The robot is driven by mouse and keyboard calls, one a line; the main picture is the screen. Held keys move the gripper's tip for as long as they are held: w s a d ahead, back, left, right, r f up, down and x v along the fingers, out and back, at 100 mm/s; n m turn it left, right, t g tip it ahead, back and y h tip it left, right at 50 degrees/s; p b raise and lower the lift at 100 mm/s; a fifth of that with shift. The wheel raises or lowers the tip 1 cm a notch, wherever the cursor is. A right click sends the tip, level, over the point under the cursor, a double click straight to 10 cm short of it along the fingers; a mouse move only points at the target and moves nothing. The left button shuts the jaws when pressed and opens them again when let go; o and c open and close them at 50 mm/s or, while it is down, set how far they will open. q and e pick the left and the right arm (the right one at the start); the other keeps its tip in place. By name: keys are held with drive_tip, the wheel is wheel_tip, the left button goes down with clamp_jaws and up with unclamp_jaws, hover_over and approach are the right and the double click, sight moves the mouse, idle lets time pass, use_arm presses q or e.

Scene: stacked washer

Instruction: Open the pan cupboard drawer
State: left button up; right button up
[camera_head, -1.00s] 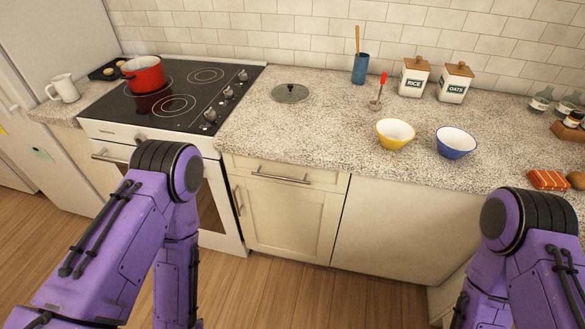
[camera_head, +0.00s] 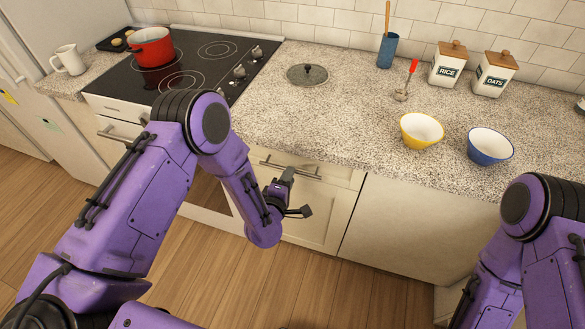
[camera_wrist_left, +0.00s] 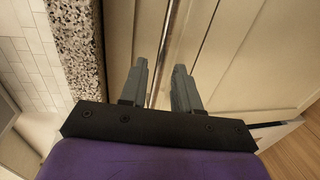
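The pan cupboard drawer (camera_head: 335,177) is the shallow cream front under the counter, right of the oven; it looks shut. Its horizontal metal bar handle (camera_head: 305,173) is partly covered by my left gripper. My left gripper (camera_head: 287,178) is in front of the drawer at handle height. In the left wrist view, the two grey fingers (camera_wrist_left: 160,72) are apart, and the handle bar (camera_wrist_left: 181,32) runs along the gap between them. I cannot tell whether they touch it. My right arm shows at the lower right, but its gripper is out of view.
The granite counter (camera_head: 340,115) overhangs the drawer. A yellow bowl (camera_head: 421,130) and a blue bowl (camera_head: 489,147) stand near its edge. The cooktop with a red pot (camera_head: 152,47) is at the left. The wood floor (camera_head: 345,300) before the cupboard is clear.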

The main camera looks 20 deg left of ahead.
use_arm(q)
drive_tip(key=w, duration=0.2)
drive_tip(key=w+f, duration=0.1)
drive_tip(key=w, duration=0.1)
drive_tip(key=shift+d+r, duration=0.1)
clamp_jaws()
